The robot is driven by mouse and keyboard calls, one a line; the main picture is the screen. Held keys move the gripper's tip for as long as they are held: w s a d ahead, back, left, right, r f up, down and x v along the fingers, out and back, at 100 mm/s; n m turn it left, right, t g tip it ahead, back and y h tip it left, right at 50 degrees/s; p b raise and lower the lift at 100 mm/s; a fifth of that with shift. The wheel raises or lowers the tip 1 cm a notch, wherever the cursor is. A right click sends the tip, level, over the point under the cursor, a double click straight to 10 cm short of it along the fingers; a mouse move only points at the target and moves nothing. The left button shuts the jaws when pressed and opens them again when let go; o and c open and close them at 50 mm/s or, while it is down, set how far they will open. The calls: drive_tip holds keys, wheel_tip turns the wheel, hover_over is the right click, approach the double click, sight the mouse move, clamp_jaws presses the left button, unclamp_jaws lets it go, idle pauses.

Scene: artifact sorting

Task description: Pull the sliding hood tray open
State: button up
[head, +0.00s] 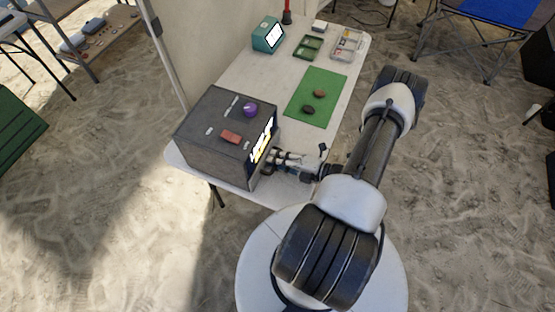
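A dark grey box-shaped hood (205,145) stands on the near left end of the white folding table. Its front side faces right and shows a brightly lit opening (262,143). I cannot make out the sliding tray itself; the low front of the hood is partly hidden by my gripper. My gripper (275,158) is right at the hood's front, level with its lower part. The fingers are too small to tell whether they are open, shut or touching the tray.
A purple round item (250,110) and a red block (230,136) lie on the hood's top. A teal device (267,38), green tray (308,47) and clear box (347,45) stand farther back.

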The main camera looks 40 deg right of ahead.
drive_tip(key=shift+c, duration=0.2)
clamp_jaws()
drive_tip(key=shift+s, duration=0.1)
